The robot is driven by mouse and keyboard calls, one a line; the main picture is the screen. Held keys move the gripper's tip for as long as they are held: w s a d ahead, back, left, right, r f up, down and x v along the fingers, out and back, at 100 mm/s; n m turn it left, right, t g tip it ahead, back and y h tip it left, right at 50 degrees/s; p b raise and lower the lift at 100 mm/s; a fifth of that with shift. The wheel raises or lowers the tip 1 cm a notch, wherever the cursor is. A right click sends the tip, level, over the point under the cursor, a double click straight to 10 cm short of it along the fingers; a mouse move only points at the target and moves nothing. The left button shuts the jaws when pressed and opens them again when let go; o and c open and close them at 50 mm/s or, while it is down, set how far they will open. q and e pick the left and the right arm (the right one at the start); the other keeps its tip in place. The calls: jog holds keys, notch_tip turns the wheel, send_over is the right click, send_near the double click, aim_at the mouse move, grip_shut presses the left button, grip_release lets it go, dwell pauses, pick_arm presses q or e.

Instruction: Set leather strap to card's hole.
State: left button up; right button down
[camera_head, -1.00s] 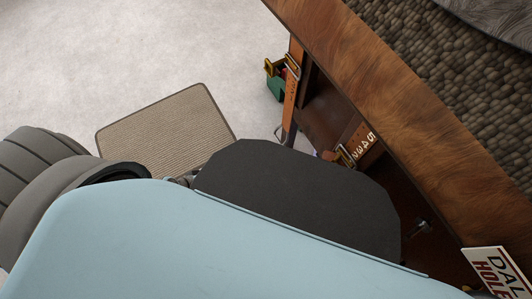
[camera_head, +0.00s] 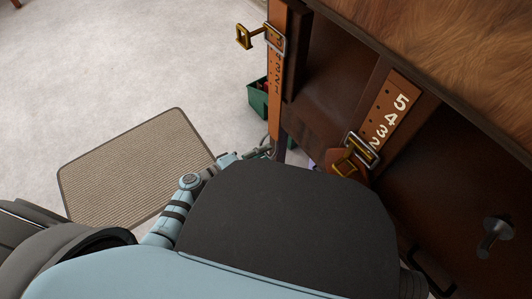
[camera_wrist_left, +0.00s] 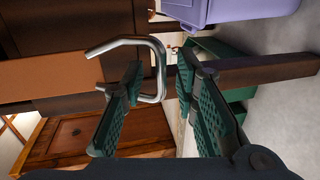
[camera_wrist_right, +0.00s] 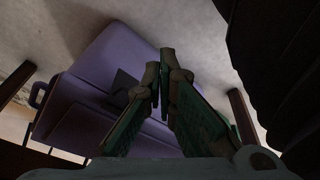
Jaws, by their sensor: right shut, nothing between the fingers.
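In the head view, a tan leather strap (camera_head: 392,113) with punched holes and white numbers hangs on the dark wooden front. No card shows in the current views. My left gripper (camera_head: 267,146) is small and partly hidden near the post's lower end. In the left wrist view, my left gripper (camera_wrist_left: 157,70) is open, with a bent metal rod (camera_wrist_left: 126,41) at its fingers. My right gripper (camera_wrist_right: 159,72) is shut and empty.
A wooden top (camera_head: 440,45) lies above the straps, and a metal peg (camera_head: 494,238) sticks out at the right. A purple bin (camera_wrist_right: 95,85) stands beyond my right gripper. A green container (camera_head: 258,100) and a mat (camera_head: 135,170) are on the pale floor.

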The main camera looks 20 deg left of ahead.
aim_at(273, 124)
pick_arm(q)
jog(key=shift+x, duration=0.8)
pick_arm(e)
jog(key=shift+s+r, duration=0.15)
jog(key=shift+r, duration=0.35)
pick_arm(q)
jog(key=shift+c, duration=0.3)
grip_shut()
